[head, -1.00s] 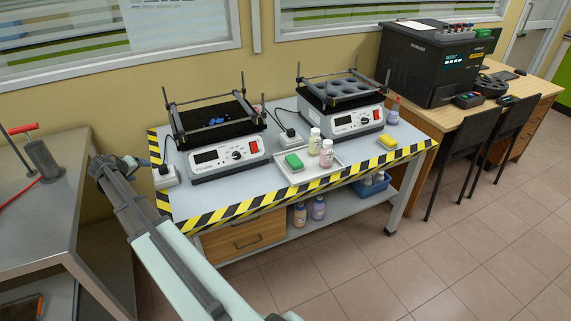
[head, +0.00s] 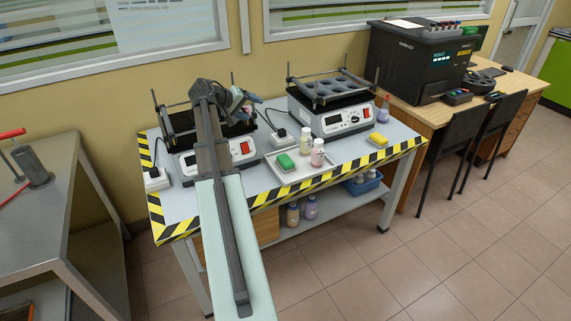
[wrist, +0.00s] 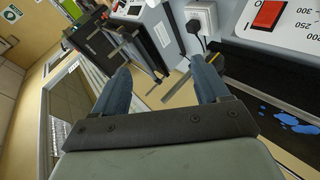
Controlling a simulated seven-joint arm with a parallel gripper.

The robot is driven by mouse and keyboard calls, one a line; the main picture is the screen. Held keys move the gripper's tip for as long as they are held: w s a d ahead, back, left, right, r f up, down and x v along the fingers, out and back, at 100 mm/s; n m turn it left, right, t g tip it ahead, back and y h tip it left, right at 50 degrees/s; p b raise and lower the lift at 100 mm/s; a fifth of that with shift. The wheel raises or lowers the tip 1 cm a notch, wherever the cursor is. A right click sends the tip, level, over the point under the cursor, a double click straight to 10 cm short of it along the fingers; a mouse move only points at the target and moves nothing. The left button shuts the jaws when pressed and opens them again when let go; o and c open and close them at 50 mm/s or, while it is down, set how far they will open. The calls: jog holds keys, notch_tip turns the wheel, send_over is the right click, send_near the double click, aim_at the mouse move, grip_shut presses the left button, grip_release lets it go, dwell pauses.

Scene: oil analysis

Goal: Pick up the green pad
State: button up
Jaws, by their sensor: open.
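The green pad (head: 286,161) lies in a shallow grey tray (head: 283,181) on the table with the striped edge, at the tray's left part. My gripper (head: 241,104) is above the left shaker, to the upper left of the pad and apart from it. In the wrist view my gripper (wrist: 160,80) shows two spread fingers with nothing between them. The pad is not visible in the wrist view. My arm hides part of the left shaker.
The left shaker (head: 186,165) and right shaker (head: 345,119) stand at the back, with a power socket block (head: 278,138) between them. Bottles (head: 317,153) stand on the tray's right side. A yellow pad (head: 378,140) lies farther right. Blue liquid (wrist: 293,122) lies on the left shaker's dark top.

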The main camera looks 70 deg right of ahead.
jog(key=s+a+f+g+y, duration=0.1)
jog(key=s+a+f+y, duration=0.15)
jog(key=s, duration=0.55)
jog(key=s+a+f+y, duration=0.1)
jog(key=s+a+f, duration=0.15)
jog(key=s, duration=0.45)
jog(key=s+a+f+g+y, duration=0.1)
jog(key=s+f, duration=0.2)
jog(key=s, duration=0.5)
jog(key=n+t+y, duration=0.1)
jog(key=t+y, duration=0.4)
jog(key=t, duration=0.2)
send_over(285, 159)
notch_tip(285, 159, down, 5)
jog(key=f, duration=0.8)
jog(key=shift+d, duration=0.25)
jog(key=shift+s+a+f, duration=0.1)
jog(key=shift+a+f, duration=0.05)
jog(key=shift+f, duration=1.15)
jog(key=shift+s+a+f, duration=0.1)
jog(key=shift+f, duration=1.2)
jog(key=c, duration=0.9)
jog(key=shift+w+r, duration=0.1)
jog(key=shift+r, duration=0.1)
notch_tip(285, 159, up, 10)
jog(key=shift+f, duration=0.15)
